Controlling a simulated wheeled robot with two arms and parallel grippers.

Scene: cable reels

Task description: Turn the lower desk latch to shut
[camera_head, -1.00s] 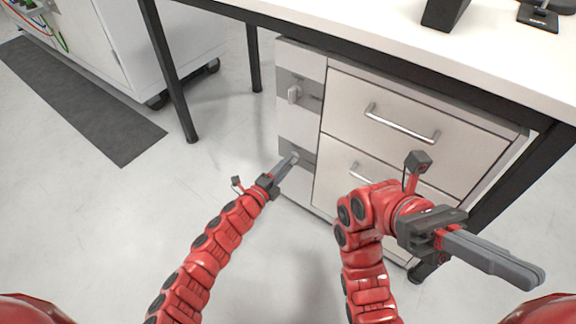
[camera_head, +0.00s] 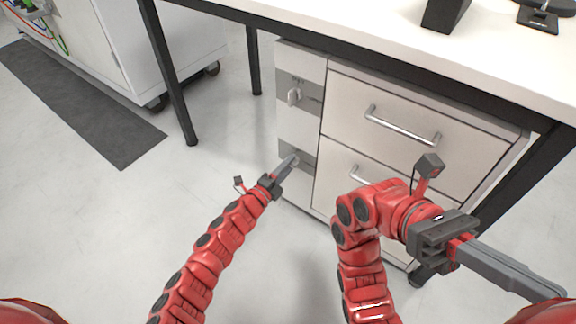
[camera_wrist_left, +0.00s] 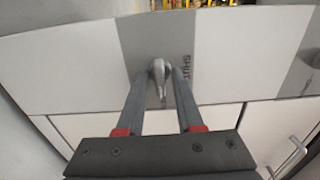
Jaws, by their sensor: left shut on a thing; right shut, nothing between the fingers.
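The lower desk latch (camera_wrist_left: 158,75) is a small silver knob on a grey band (camera_wrist_left: 200,50) of the cabinet's narrow side panel. In the left wrist view, the word SHUT is printed on the band to the right of the knob. My left gripper (camera_head: 293,159) reaches the lower latch, and in the left wrist view its fingers (camera_wrist_left: 160,78) are shut on the knob, one on each side. In the head view the fingers mostly hide the knob. My right gripper (camera_head: 545,287) is shut and empty, out in front of the drawers at the right.
The upper latch (camera_head: 294,96) is on its own grey band above. Two drawers with bar handles (camera_head: 402,125) are right of the panel. The white desk top (camera_head: 350,22) and its dark legs (camera_head: 170,75) frame the cabinet. The floor at left is clear beside a dark mat (camera_head: 80,105).

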